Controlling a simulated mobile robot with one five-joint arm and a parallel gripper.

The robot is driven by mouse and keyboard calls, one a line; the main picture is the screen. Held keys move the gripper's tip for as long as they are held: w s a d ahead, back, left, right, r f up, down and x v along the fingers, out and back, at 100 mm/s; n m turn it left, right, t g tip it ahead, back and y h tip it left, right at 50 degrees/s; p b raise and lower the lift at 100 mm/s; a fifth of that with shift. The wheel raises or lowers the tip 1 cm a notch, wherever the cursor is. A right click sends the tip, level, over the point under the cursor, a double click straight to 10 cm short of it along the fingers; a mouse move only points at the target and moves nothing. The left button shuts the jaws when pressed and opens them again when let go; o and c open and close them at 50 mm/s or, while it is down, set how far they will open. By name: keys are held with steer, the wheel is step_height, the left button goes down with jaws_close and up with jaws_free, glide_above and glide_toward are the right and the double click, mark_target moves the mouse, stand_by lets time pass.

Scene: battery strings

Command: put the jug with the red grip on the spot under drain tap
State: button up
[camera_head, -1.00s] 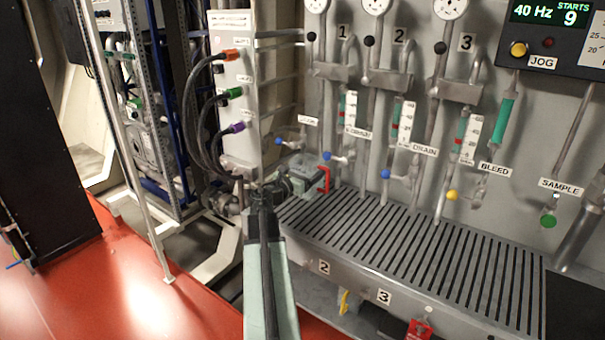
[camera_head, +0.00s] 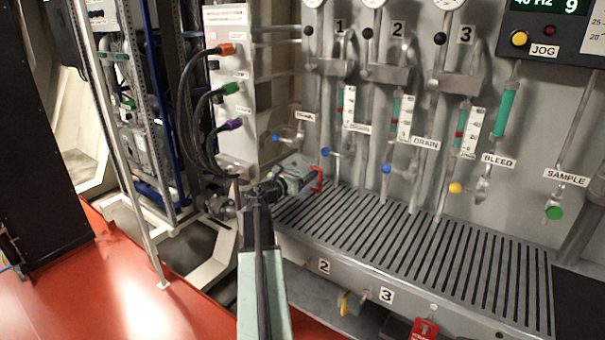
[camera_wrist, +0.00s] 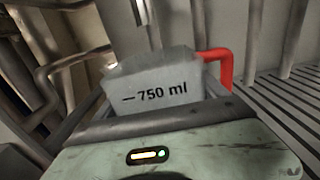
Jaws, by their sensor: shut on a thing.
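The jug (camera_wrist: 155,88) is pale grey, marked 750 ml, with a red grip (camera_wrist: 225,68) on its right side. My gripper (camera_head: 278,186) is shut on it, as the wrist view shows with a finger on either side. In the head view the jug (camera_head: 297,170) is held at the left end of the slotted grate, partly hidden by my gripper; its red grip points right. The taps stand along the wall behind the grate: blue-knobbed ones under the drain labels (camera_head: 426,143), one of them a blue tap (camera_head: 387,168). I cannot make out a marked spot below them.
The slotted grate (camera_head: 400,240) is clear to the right. A yellow tap (camera_head: 455,188) and a green sample tap (camera_head: 554,212) stand further right. A cabinet with cables (camera_head: 235,90) stands left of my gripper. A red tag (camera_head: 424,328) hangs at the front.

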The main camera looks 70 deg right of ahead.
steer(key=o, duration=1.4)
steer(key=shift+f, duration=0.1)
steer(key=shift+c, duration=0.2)
steer(key=shift+r, duration=0.2)
steer(key=v, duration=1.2)
steer(key=shift+f, duration=0.1)
